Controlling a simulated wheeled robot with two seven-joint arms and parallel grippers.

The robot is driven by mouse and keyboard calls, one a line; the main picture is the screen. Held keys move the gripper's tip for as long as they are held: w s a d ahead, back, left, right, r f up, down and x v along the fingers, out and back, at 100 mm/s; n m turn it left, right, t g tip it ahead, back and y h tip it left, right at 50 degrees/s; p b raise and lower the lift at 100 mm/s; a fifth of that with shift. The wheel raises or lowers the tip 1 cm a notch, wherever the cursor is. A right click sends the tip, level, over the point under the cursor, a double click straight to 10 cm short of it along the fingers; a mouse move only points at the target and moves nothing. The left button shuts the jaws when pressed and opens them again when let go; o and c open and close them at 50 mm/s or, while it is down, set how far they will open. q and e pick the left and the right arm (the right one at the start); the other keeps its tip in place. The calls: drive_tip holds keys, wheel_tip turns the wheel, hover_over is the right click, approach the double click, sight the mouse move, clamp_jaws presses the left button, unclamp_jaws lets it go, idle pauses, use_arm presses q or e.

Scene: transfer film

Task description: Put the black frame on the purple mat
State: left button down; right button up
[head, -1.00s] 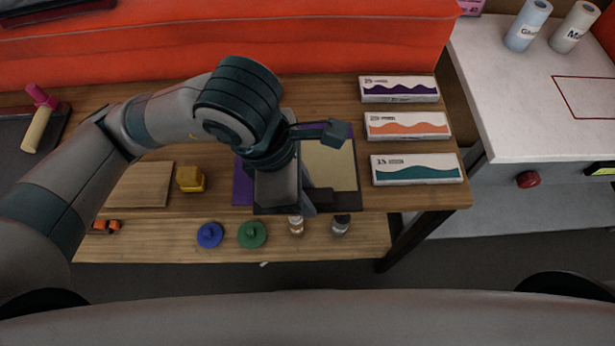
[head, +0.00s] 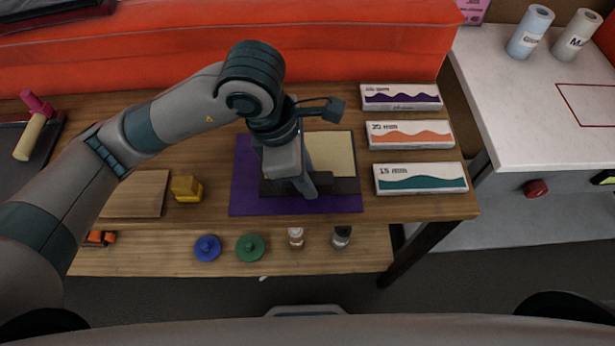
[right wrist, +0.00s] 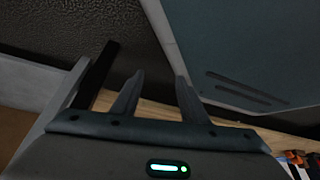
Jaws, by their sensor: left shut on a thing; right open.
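The purple mat (head: 244,203) lies on the wooden table in the head view, and its left and front parts show. The black frame (head: 346,186), with a cream inner panel, is over the mat; its dark front bar shows, and my left arm covers much of its left part. My left gripper (head: 313,186) is shut on the frame at its front bar. I cannot tell whether the frame touches the mat or hangs just above it. My right gripper (right wrist: 157,95) is open and empty in the right wrist view, away from the frame.
Three labelled boxes (head: 420,178) stand right of the mat. A yellow block (head: 187,189) and a wooden board (head: 138,193) are to its left. Blue (head: 207,248) and green (head: 250,247) knobbed discs and two small bottles (head: 342,237) stand on the lower front shelf.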

use_arm(q)
drive_tip(key=shift+w+d+f, duration=0.1)
drive_tip(key=shift+w+f, duration=0.2)
drive_tip(key=shift+w, duration=0.25)
drive_tip(key=shift+w+d+f, duration=0.1)
drive_tip(key=shift+w+f, duration=0.2)
drive_tip(key=shift+w, duration=0.2)
drive_tip(key=shift+a, duration=0.1)
use_arm(e)
drive_tip(key=shift+s+d+f+g, duration=0.15)
drive_tip(key=shift+s+d, duration=0.05)
drive_tip(key=shift+s, duration=0.3)
drive_tip(key=shift+s+d+f+g, duration=0.1)
drive_tip(key=shift+s+d+g, duration=0.1)
drive_tip(key=shift+s, duration=0.3)
